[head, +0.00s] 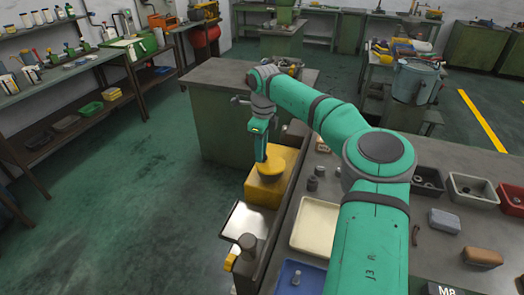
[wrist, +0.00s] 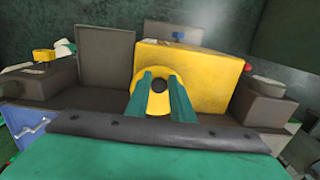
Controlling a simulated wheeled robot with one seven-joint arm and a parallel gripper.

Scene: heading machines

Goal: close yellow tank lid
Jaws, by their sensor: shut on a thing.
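The yellow tank (head: 268,188) is a box at the left edge of the grey machine bench in the head view. Its round yellow lid (head: 266,167) shows as a disc at the tank's top. In the wrist view the lid (wrist: 143,104) is seen face-on against the yellow tank (wrist: 208,80). My gripper (head: 263,157) points down at the lid. In the wrist view the two green fingers of my gripper (wrist: 160,85) are shut on the lid around its dark centre. The fingers hide part of the lid. I cannot tell whether the lid's rim sits flush on the tank.
A cream tray (head: 315,226) and a blue tray (head: 301,278) lie on the bench right of the tank. Small dark cylinders stand near them. A green cabinet (head: 228,125) stands behind the tank. The floor to the left is clear.

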